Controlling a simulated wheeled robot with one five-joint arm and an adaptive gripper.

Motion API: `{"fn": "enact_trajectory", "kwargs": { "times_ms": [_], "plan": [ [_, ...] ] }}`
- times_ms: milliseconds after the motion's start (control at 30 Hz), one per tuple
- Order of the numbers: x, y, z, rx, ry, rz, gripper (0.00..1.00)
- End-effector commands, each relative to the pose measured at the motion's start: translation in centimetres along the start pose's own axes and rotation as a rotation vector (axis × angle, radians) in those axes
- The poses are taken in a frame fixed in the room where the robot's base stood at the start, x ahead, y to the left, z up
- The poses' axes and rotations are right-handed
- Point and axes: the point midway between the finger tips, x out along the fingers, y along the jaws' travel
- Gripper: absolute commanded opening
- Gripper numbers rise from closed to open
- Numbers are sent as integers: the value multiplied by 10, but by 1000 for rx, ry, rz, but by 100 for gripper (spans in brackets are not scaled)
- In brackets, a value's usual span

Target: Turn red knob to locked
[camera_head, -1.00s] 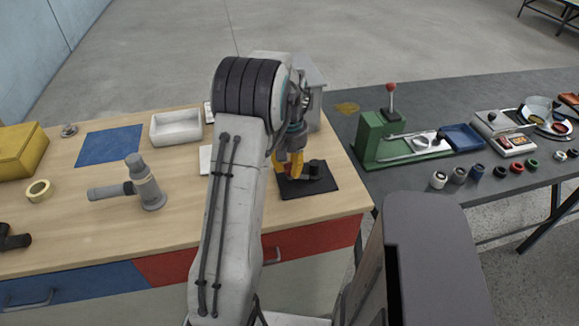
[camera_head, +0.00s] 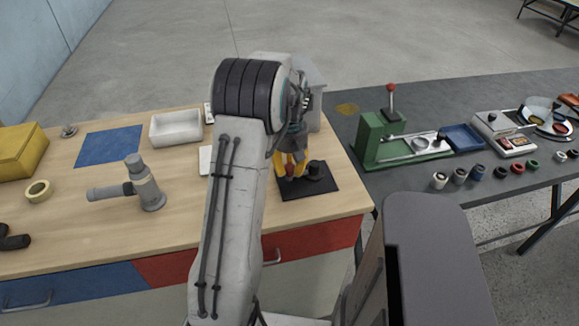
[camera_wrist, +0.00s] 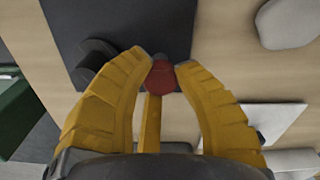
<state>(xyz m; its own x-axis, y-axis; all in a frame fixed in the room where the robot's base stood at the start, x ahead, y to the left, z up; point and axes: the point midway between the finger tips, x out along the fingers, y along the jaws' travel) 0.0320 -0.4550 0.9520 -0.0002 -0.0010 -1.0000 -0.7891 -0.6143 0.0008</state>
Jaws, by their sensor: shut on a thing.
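The red knob (camera_wrist: 162,77) shows in the wrist view between the tips of my yellow gripper (camera_wrist: 164,66), which is shut on it. In the head view the red knob (camera_head: 291,170) is a small red spot at my gripper (camera_head: 292,166), partly hidden by the fingers. The knob sits over a dark plate (camera_head: 322,182) on the wooden bench. A black round part (camera_head: 316,169) stands on the plate just right of the knob; it also shows left of the fingers in the wrist view (camera_wrist: 93,62). No lock marking is readable.
A white tray (camera_head: 176,128), a grey pipe fitting (camera_head: 148,190) and a blue mat (camera_head: 108,145) lie left of my arm. A green fixture (camera_head: 378,138) stands on the grey table to the right. Bare wood lies in front of the plate.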

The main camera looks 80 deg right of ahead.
Motion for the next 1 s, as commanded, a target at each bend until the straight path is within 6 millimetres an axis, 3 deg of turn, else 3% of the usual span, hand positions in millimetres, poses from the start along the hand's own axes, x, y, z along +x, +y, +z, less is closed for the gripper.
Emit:
{"fn": "enact_trajectory", "kwargs": {
  "times_ms": [267, 300, 567, 1000],
  "plan": [
    [3, -2, 2, -1, -9, -8, 0],
    [3, -2, 2, -1, -9, -8, 30],
    [2, -1, 1, 0, -4, -4, 53],
    [-10, 0, 0, 0, 1, 1, 55]
  ]
}}
